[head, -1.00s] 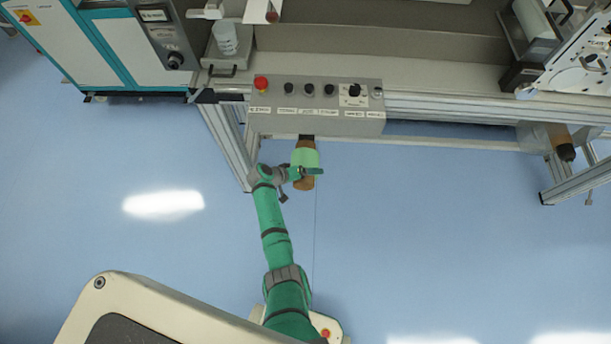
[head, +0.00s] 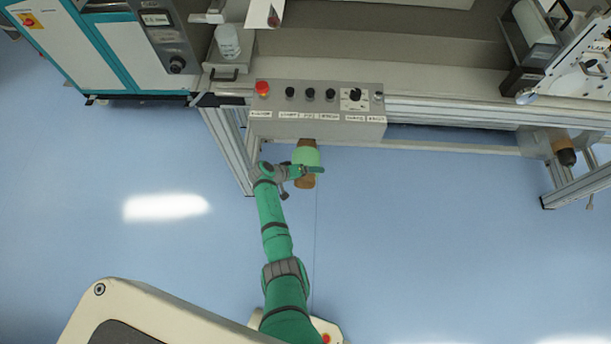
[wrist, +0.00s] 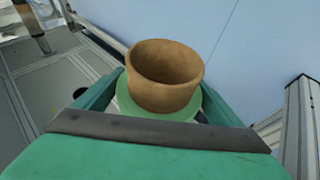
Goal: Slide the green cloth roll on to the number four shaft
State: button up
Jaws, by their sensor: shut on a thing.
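The green cloth roll (head: 306,157) is a pale green band around a brown cardboard core. It is just below the front of the control box in the head view. My gripper (head: 304,171) is shut on it from the left side. In the wrist view the brown core (wrist: 165,80) stands out of the green roll (wrist: 158,108) between my gripper's fingers (wrist: 160,105), its open end facing the camera. The far end of the roll lies at the control box's lower edge, and no shaft shows there. I cannot tell whether a shaft is inside the core.
The control box (head: 318,128) with a red button and several black knobs overhangs the roll. A metal frame leg (head: 228,150) stands to the left. Another brown-and-black shaft end (head: 565,152) is at the far right. The blue floor in front is clear.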

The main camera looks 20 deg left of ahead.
jog(key=shift+w+a, duration=0.25)
jog(key=shift+w, duration=0.6)
jog(key=shift+w+a, duration=0.2)
jog(key=shift+w, duration=0.6)
jog(key=shift+w+a, duration=0.15)
jog(key=shift+w, duration=0.55)
jog(key=shift+w+a, duration=0.15)
jog(key=shift+w, duration=0.55)
jog(key=shift+w+a, duration=0.2)
jog(key=shift+w, duration=0.35)
jog(key=shift+w+a, duration=0.15)
jog(key=shift+w, duration=0.35)
jog(key=shift+s+a, duration=0.1)
